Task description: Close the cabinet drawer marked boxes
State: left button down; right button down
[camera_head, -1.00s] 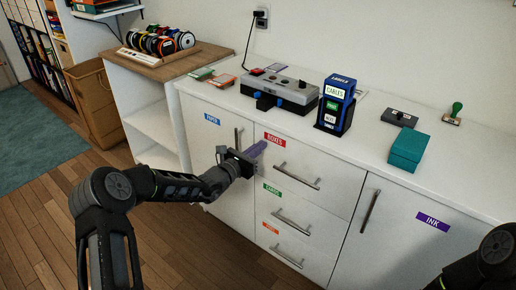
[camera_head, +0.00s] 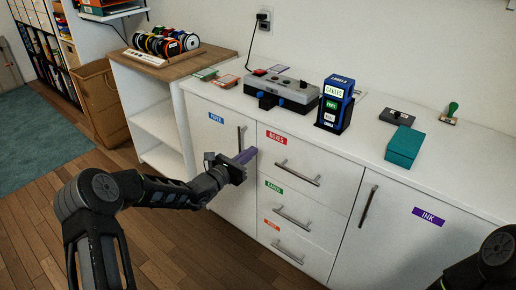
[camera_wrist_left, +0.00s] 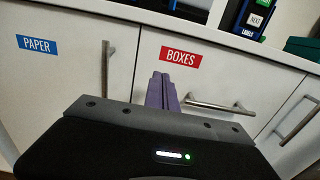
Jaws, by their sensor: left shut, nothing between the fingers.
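The drawer marked boxes (camera_head: 328,172) is the top one in the middle stack, with a red label and a bar handle (camera_head: 298,173). Its front looks flush, or nearly flush, with the cabinet face. In the left wrist view the red boxes label (camera_wrist_left: 181,57) and the handle (camera_wrist_left: 220,104) show ahead. My left gripper (camera_head: 246,156) has purple fingers, shut and empty. It is in front of the seam between the paper door and the boxes drawer, left of the handle. I cannot tell whether the fingertips touch the front. My right gripper is out of view.
The paper door (camera_head: 205,150) is left, the ink door (camera_head: 410,245) right. Two more drawers (camera_head: 292,216) lie below. On the counter stand a grey device (camera_head: 288,90), a blue label box (camera_head: 336,103) and a teal box (camera_head: 405,146). A bin (camera_head: 98,103) stands at left.

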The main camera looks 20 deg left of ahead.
pick_arm(q)
jog(key=v, duration=0.7)
jog(key=shift+s+a+f+p, duration=0.15)
jog(key=shift+a+f+p, duration=0.05)
jog(key=shift+f+p, duration=0.15)
